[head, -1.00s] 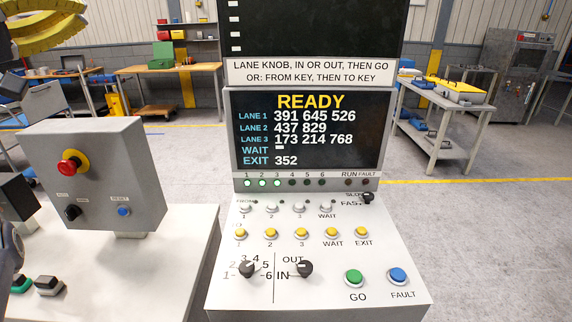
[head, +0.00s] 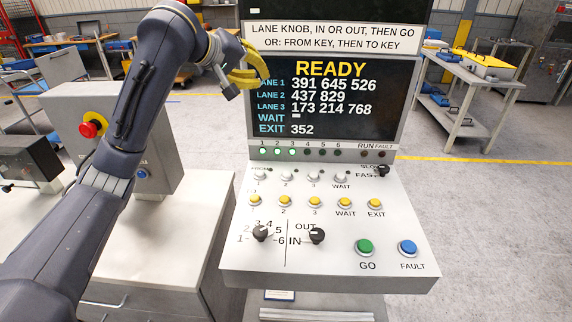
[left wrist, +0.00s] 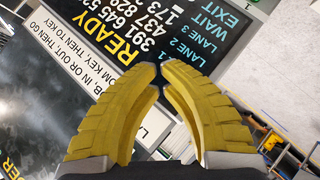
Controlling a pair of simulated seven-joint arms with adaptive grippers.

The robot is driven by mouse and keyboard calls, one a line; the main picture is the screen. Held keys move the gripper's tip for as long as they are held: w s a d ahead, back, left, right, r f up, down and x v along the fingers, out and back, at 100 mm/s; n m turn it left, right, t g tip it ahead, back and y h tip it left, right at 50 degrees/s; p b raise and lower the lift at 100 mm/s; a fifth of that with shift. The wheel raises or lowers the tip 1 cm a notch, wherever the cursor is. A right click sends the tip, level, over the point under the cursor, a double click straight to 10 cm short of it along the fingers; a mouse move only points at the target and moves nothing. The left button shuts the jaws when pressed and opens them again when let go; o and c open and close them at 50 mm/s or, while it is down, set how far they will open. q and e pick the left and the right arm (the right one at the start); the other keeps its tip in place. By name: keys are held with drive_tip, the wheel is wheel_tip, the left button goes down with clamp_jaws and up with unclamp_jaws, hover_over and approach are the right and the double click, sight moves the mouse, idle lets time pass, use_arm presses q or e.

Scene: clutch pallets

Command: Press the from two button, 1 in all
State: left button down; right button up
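The from two button (head: 286,177) is a small white button, second from the left in the upper row of the sloped white console (head: 330,270). My left gripper (head: 247,76) has yellow ribbed fingers and is in front of the left edge of the display, above and left of that button and apart from it. In the left wrist view its fingertips (left wrist: 159,74) almost meet, with nothing held between them. That view shows the display (left wrist: 125,30) behind the fingers, not the button. My right gripper is in neither view.
Yellow buttons (head: 314,202) sit just below the white row. Two black knobs (head: 317,236), a green GO button (head: 365,247) and a blue FAULT button (head: 408,248) are lower. A grey box with a red stop button (head: 91,128) stands left, partly behind my arm.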

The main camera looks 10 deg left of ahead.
use_arm(q)
drive_tip(key=w+d+f+g+y, duration=0.1)
drive_tip(key=d+f, duration=0.1)
drive_tip(key=f, duration=0.4)
drive_tip(key=w+d+f+g+y, duration=0.1)
drive_tip(key=w+d+f, duration=0.1)
drive_tip(key=f, duration=0.4)
drive_tip(key=w+d+f+n+g+y, duration=0.1)
drive_tip(key=d+f+y, duration=0.1)
drive_tip(key=f, duration=0.4)
drive_tip(key=shift+w+d+f, duration=0.25)
drive_tip(key=shift+d+f, duration=0.1)
drive_tip(key=shift+d, duration=0.1)
drive_tip(key=shift+f, duration=0.1)
drive_tip(key=shift+f, duration=4.3)
drive_tip(key=shift+f, duration=0.95)
drive_tip(key=shift+r, duration=0.95)
drive_tip(key=shift+r, duration=2.5)
